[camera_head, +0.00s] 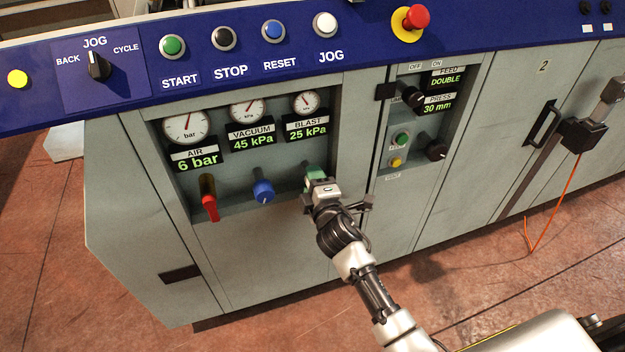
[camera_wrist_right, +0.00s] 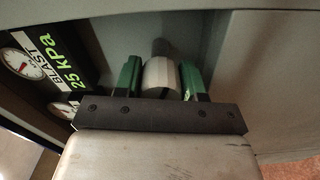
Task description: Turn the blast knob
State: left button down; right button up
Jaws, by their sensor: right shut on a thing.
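The blast knob (camera_wrist_right: 160,74) is a pale grey round knob on a short shaft, seen in the right wrist view between the two green fingers of my right gripper (camera_wrist_right: 160,82). The fingers are shut on its sides. In the head view, my right gripper (camera_head: 317,178) reaches into the panel recess below the blast gauge (camera_head: 306,102) and hides most of the knob. The blast display (camera_head: 307,130) reads 25 kPa. My left gripper is not in view.
Left of the gripper are a blue knob (camera_head: 263,191) under the vacuum display (camera_head: 252,139) and a red lever (camera_head: 209,200) under the air display (camera_head: 197,159). A recess wall stands close on the right. The blue button console (camera_head: 200,75) overhangs above.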

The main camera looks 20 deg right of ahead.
jog(key=shift+m, duration=0.9)
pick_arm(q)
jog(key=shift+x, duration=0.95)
pick_arm(e)
jog(key=shift+m, duration=0.4)
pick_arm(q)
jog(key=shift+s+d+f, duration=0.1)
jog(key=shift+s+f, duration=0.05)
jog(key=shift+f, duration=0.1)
pick_arm(e)
jog(key=o, duration=0.9)
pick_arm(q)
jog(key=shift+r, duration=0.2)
